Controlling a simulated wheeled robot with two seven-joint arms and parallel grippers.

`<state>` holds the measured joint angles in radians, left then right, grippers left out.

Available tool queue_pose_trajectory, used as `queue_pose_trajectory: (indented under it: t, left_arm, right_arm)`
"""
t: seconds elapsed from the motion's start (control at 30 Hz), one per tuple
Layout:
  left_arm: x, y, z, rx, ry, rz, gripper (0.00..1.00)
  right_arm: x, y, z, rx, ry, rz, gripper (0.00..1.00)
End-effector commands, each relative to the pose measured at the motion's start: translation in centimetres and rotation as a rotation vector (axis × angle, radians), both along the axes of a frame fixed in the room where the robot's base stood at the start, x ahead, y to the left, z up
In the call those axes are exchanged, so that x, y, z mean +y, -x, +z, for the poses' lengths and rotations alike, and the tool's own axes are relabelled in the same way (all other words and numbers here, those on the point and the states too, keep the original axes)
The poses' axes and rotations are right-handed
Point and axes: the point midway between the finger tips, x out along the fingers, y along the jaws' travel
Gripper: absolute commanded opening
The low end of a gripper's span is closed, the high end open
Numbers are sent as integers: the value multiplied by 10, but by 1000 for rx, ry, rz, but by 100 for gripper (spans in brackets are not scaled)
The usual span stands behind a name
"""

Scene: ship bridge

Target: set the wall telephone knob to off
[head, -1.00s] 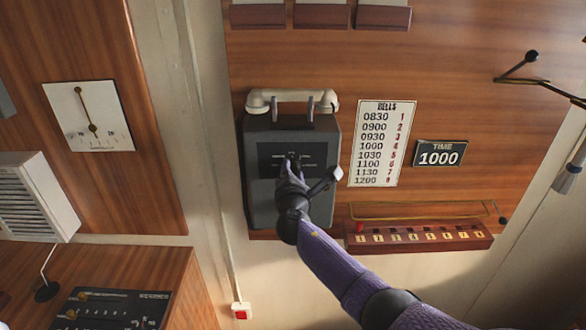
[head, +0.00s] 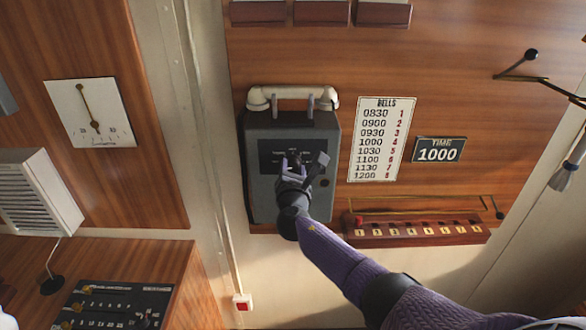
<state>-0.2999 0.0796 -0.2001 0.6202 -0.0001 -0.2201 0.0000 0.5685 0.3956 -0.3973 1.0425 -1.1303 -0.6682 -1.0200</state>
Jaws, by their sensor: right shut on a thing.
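The wall telephone (head: 262,195) is a grey box on the wood panel, with a cream handset (head: 290,96) lying across its top. A dark plate (head: 268,150) on its front carries small labels and the knob (head: 293,155). My right gripper (head: 292,164) reaches up from below and is shut on the knob, its fingers at the middle of the plate. The fingers partly hide the knob, so its pointer setting cannot be read. My left gripper is not in view.
A bells timetable (head: 378,140) and a time sign (head: 438,150) hang right of the telephone. A red-brown rack with numbered tags (head: 418,230) is below them. A control panel (head: 110,303) is at lower left.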

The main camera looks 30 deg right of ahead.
Motion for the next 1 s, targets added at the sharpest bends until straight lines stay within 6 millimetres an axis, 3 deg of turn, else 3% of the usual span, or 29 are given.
queue_pose_trajectory:
  t: [0.2, 0.23, 0.4, 0.77, 1.0]
  left_arm:
    - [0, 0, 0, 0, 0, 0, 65]
    - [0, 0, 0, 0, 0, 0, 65]
    - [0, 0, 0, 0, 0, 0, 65]
    - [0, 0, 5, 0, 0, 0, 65]
    - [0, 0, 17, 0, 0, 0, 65]
  right_arm:
    - [0, 1, -3, 5, -1, 1, 0]
    - [0, 1, -3, 5, -1, 1, 53]
    - [0, 0, -2, 3, -1, 0, 84]
    - [5, 8, 0, 0, -1, 3, 84]
    - [33, 54, 0, 3, -3, 4, 84]
